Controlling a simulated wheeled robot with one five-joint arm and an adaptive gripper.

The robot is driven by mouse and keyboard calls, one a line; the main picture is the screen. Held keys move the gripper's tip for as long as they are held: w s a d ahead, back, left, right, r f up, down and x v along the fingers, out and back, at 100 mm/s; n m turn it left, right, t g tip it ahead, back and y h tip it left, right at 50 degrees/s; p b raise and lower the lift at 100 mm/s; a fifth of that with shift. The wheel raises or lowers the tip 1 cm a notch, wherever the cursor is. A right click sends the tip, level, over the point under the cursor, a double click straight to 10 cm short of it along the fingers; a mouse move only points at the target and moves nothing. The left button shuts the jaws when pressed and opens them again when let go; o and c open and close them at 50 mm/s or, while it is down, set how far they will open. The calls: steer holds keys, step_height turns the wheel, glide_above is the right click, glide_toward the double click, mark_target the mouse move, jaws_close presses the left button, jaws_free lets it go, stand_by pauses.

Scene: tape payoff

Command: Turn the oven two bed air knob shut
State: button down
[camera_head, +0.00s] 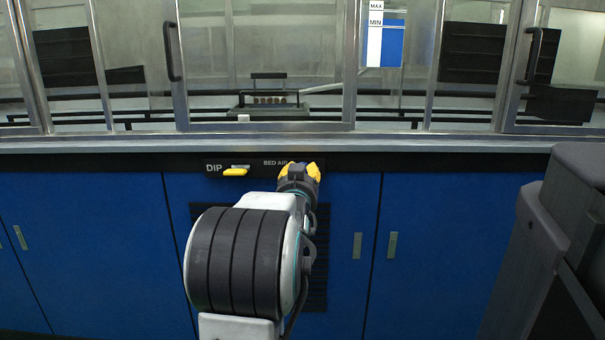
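The label "BED AIR" (275,162) shows on the black strip below the counter edge. My gripper (301,169) is at the strip just right of this label, its dark body reaching up from the arm. Yellow parts show at its far end; I cannot tell whether all of them are fingertips or partly the knob. The bed air knob itself is not clearly seen and is probably hidden behind my gripper. Whether my gripper touches or holds it cannot be made out. No oven number is legible.
A yellow lever (236,171) sits beside the "DIP" label (214,168), left of my gripper. Blue cabinet doors (90,250) with metal handles are below. A dark louvred panel is partly behind my arm. Glazed sliding doors with dark handles stand above the grey ledge (450,146).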

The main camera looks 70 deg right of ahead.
steer(key=shift+w, duration=0.15)
stand_by(0.4)
steer(key=c, duration=0.9)
jaws_free()
steer(key=shift+v, duration=6)
steer(key=shift+o, duration=0.2)
